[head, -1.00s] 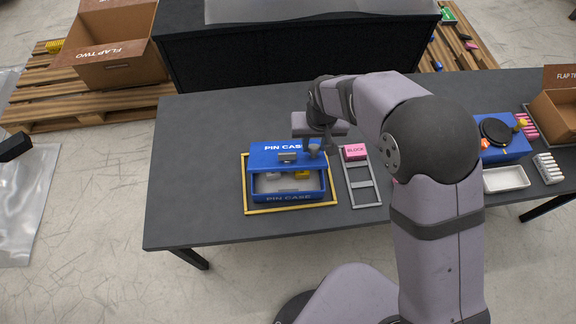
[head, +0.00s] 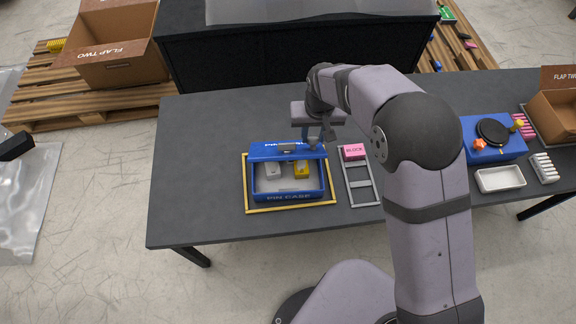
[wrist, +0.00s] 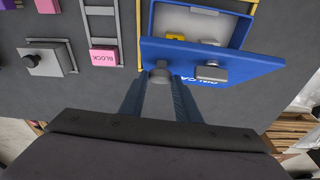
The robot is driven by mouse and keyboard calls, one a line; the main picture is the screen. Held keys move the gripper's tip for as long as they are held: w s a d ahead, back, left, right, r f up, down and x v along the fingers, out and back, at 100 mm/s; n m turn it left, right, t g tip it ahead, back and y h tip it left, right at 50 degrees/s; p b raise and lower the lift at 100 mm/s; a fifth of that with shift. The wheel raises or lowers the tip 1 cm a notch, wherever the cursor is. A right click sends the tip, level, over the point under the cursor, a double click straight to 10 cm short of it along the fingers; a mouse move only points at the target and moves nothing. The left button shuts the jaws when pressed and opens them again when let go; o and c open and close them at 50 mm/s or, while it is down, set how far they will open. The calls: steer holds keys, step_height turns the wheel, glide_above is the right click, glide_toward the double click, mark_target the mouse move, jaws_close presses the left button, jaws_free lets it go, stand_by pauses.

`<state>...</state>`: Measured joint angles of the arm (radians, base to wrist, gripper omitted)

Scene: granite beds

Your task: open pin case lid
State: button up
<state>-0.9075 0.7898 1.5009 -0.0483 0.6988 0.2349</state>
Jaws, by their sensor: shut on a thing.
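The blue pin case (head: 288,197) sits on the table with its lid (head: 262,152) raised, tilted up along the far side. The lid (wrist: 245,58) also shows in the wrist view, with a grey latch (wrist: 212,72) on it. My gripper (head: 313,144) is at the right end of the lid. In the wrist view my gripper (wrist: 160,84) is shut on the round grey knob (wrist: 160,72) of the lid. Inside the case are a yellow piece (head: 301,168) and a light grey piece (head: 272,171).
A yellow frame (head: 246,190) surrounds the case. A grey rack (head: 361,184) with a pink block (head: 354,152) is just to its right. A blue box with knobs (head: 492,148) and a white tray (head: 499,179) are further right. The table's left part is clear.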

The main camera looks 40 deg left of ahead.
steer(key=shift+w+a+r+p, duration=0.5)
steer(key=shift+w+a+p, duration=0.05)
steer(key=shift+w+a, duration=0.35)
steer(key=shift+w, duration=0.05)
steer(key=shift+r, duration=0.1)
steer(key=shift+w+a+r+p, duration=0.15)
steer(key=shift+w+a+p, duration=0.45)
steer(key=shift+w, duration=0.1)
steer(key=shift+w+a, duration=0.35)
steer(key=shift+w, duration=0.05)
steer(key=shift+w+a+p, duration=0.3)
steer(key=shift+w+a, duration=0.4)
steer(key=shift+w, duration=0.1)
steer(key=shift+g+h, duration=0.3)
